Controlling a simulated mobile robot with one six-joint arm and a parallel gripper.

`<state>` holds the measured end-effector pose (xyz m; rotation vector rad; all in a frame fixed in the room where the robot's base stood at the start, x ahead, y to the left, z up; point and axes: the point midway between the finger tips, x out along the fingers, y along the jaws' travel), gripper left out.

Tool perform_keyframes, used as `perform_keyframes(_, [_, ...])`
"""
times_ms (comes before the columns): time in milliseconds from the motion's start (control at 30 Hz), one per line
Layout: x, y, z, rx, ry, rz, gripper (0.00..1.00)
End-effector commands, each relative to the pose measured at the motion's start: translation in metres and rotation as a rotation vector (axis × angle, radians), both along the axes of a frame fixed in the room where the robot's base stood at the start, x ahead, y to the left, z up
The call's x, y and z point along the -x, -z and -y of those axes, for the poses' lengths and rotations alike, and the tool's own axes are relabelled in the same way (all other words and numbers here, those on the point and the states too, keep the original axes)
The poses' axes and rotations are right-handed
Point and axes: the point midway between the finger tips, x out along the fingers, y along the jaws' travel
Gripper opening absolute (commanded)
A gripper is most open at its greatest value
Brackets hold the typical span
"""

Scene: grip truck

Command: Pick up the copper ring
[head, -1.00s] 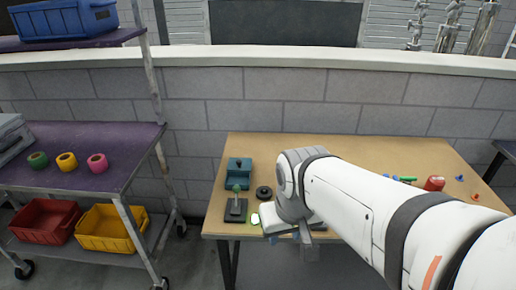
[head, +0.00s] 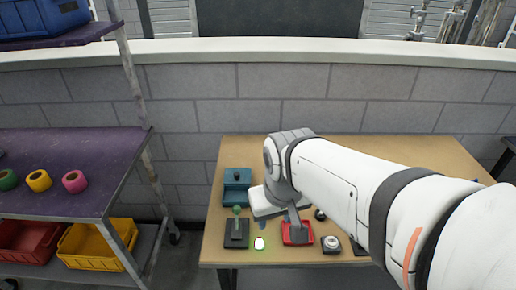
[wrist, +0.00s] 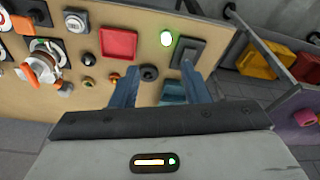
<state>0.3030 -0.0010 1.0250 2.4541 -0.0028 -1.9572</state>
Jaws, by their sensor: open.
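My gripper (wrist: 160,72) is open, its two blue-grey fingers spread over the wooden table in the wrist view. A dark round ring-like piece (wrist: 149,73) shows between the fingers, nearer the left one; nothing is clasped. In the head view my gripper (head: 270,222) hangs over the table's left part, and my arm hides much of the tabletop.
Near the gripper stand a teal box (head: 236,185), a black joystick base (head: 236,234), a lit pale-green button (head: 259,243), a red tray (head: 297,233) and a button box (head: 331,244). A purple-topped shelf cart (head: 100,160) stands left. A block wall (head: 300,100) is behind.

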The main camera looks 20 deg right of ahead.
Motion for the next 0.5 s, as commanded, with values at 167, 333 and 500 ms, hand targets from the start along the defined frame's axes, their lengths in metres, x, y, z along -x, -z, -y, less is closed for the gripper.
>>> perform_keyframes(167, [-0.03, 0.023, 0.021, 0.015, 0.105, 0.019, 0.57])
perform_keyframes(333, [-0.085, 0.065, 0.063, 0.035, 0.284, 0.075, 0.57])
perform_keyframes(500, [-0.126, 0.103, 0.104, 0.041, 0.422, 0.131, 0.57])
